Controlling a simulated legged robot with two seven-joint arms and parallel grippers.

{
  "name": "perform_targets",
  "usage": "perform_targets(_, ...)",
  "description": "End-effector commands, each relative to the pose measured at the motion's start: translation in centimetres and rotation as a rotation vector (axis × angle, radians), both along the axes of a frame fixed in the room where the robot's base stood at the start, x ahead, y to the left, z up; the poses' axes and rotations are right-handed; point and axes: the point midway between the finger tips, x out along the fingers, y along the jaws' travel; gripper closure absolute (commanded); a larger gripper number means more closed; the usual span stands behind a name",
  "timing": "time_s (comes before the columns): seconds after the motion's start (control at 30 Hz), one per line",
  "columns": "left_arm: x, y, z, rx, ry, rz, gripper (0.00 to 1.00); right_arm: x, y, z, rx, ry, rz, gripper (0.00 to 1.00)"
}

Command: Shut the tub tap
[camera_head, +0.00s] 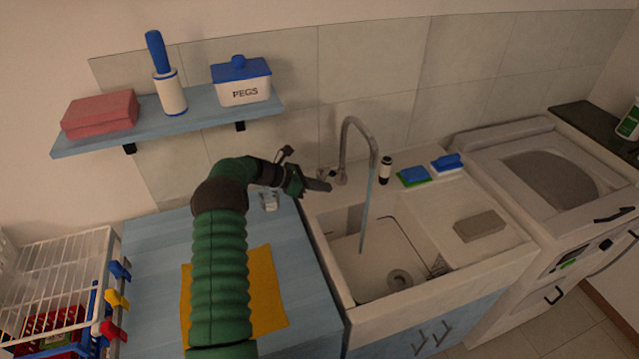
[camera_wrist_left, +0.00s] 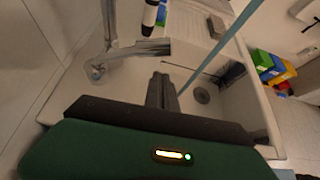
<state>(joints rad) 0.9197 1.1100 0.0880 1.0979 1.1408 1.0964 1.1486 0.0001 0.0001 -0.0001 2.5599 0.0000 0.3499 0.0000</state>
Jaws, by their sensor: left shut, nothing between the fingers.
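The grey gooseneck tap (camera_head: 358,128) stands at the back left of the white tub (camera_head: 432,278). A thin blue stream of water (camera_head: 366,215) falls from its spout into the tub. In the left wrist view the tap (camera_wrist_left: 96,68) is at the upper left and the stream (camera_wrist_left: 222,48) runs diagonally at the right. My left gripper (camera_head: 322,186) is shut and empty, close to the tap's base on its left side. Its fingertips (camera_wrist_left: 160,80) point over the tub in the wrist view. I cannot tell whether they touch the tap's small handle. My right gripper is not in view.
A black-and-white bottle (camera_head: 385,170), a green-blue sponge (camera_head: 412,177) and a blue-and-white brush (camera_head: 447,163) stand behind the basin. A shelf (camera_head: 200,120) overhangs the left. A yellow cloth (camera_head: 262,295) lies under my arm.

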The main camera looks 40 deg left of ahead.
Motion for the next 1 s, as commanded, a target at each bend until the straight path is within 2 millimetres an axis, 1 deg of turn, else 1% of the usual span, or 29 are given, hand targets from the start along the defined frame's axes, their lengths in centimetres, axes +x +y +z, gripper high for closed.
perform_targets(0.03,0.1,-0.6,-1.7,-0.006,0.003,-0.004,1.00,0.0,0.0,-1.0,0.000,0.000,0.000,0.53)
perform_targets(0.07,-0.1,-0.4,-1.6,-0.002,0.001,-0.004,1.00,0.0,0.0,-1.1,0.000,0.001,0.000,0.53)
perform_targets(0.1,-1.0,0.5,-0.7,0.001,0.000,-0.001,1.00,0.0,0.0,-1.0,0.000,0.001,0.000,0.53)
perform_targets(0.3,-4.1,3.2,1.6,0.000,0.003,-0.004,1.00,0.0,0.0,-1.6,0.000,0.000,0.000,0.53)
perform_targets(0.5,-6.1,4.7,3.0,-0.001,0.004,-0.007,1.00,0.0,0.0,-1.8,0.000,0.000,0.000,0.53)
perform_targets(0.67,-6.6,5.1,3.3,-0.001,0.006,-0.007,1.00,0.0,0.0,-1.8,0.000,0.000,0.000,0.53)
perform_targets(1.0,-6.6,5.1,3.2,-0.004,0.006,-0.008,1.00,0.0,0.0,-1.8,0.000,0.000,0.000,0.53)
